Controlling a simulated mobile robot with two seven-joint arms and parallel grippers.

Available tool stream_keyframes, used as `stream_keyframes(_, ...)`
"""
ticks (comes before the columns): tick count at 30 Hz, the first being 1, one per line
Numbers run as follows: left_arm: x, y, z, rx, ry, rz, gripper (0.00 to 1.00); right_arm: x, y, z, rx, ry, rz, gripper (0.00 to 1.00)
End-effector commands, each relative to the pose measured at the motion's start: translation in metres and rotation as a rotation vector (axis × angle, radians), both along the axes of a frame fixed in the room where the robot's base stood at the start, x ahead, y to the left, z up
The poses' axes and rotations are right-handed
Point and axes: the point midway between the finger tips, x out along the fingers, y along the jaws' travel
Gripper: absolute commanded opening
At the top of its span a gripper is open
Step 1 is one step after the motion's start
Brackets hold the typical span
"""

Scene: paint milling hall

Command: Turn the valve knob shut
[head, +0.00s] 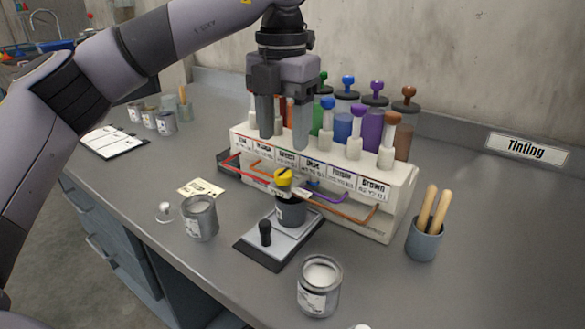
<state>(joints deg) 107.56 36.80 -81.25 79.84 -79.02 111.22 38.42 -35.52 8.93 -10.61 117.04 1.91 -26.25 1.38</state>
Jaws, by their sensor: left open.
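A white tinting rack (408,190) stands on the bench with labelled colour stations. Its front row has white posts with coloured knobs: a blue knob (327,103), a purple knob (357,110) and a brown knob (393,118) show clearly. My left gripper (284,122) points down over the left half of the rack. Its two fingers are apart, with a pale post and something orange showing between them. I cannot tell whether they touch. The knobs at the left stations are mostly hidden by the gripper. My right gripper is not in view.
Open cans (200,218) (319,287) stand nearby. A cup with wooden sticks (424,241) stands right. A clipboard (112,141) lies left.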

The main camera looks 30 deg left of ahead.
Motion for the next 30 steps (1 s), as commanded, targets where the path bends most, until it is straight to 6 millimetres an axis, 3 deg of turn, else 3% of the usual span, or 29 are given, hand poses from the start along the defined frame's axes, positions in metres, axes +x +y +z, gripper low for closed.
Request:
stream_keyframes(12, -0.001, 0.0, -0.058, -0.002, 0.002, -0.002, 0.57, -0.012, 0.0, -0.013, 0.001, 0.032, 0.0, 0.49)
stream_keyframes(23, -0.001, -0.001, -0.067, -0.003, 0.0, -0.002, 0.57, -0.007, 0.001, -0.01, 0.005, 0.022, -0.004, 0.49)
stream_keyframes(24, -0.001, -0.001, -0.067, -0.003, 0.0, -0.002, 0.53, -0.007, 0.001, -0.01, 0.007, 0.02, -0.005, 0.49)
stream_keyframes(29, -0.001, -0.001, -0.066, -0.003, 0.0, -0.002, 0.01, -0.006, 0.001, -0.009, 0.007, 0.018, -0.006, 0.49)
stream_keyframes(30, -0.001, -0.001, -0.066, -0.003, 0.0, -0.002, 0.0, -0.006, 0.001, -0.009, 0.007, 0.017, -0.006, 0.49)
